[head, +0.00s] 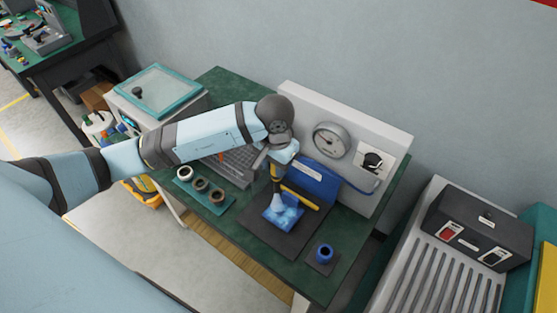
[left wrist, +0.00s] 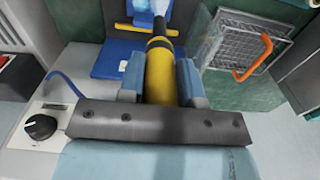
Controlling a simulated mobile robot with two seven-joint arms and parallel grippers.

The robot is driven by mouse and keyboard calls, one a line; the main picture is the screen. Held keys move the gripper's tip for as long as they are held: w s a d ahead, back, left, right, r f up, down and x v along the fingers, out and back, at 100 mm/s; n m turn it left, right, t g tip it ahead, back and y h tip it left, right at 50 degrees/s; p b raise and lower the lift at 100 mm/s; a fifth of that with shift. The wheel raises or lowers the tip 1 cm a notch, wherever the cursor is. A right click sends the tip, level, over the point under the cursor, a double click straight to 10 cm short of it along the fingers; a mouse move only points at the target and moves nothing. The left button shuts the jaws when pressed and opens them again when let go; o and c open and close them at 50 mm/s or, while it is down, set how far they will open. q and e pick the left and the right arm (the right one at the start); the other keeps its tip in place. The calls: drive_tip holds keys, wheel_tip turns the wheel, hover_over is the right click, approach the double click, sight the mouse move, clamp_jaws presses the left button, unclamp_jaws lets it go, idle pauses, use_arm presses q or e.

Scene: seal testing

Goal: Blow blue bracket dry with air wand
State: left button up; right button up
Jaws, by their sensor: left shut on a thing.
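My left gripper (head: 280,160) is shut on the air wand (head: 276,184). The wand shows in the left wrist view as a yellow and black cylinder (left wrist: 160,78) between both fingers. In the head view it points down at the blue bracket (head: 290,216), which lies on a dark mat (head: 262,236). A pale cone, like an air jet, spans from the wand's tip to the bracket. The tip appears above the bracket, apart from it. In the left wrist view the bracket is partly hidden behind the wand. My right gripper is out of view.
Behind the bracket is a blue stand (head: 318,180) with a yellow bar, before a grey panel with a gauge (head: 332,140) and knob. A wire basket (head: 235,165), ring tray (head: 205,193) and blue ring (head: 324,253) stand nearby. A hose runs from the panel.

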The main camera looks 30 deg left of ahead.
use_arm(q)
drive_tip(key=shift+w+f, duration=0.1)
drive_tip(key=shift+f, duration=0.1)
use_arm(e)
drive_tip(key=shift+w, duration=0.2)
use_arm(q)
drive_tip(key=shift+f+b, duration=0.3)
drive_tip(key=shift+f, duration=0.25)
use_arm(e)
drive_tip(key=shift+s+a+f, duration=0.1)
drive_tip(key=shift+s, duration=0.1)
use_arm(q)
wheel_tip(320, 180, down, 2)
drive_tip(key=shift+f+b, duration=0.2)
drive_tip(key=shift+b, duration=0.2)
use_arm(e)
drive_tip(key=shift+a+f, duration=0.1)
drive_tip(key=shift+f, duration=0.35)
use_arm(q)
drive_tip(key=shift+f, duration=0.3)
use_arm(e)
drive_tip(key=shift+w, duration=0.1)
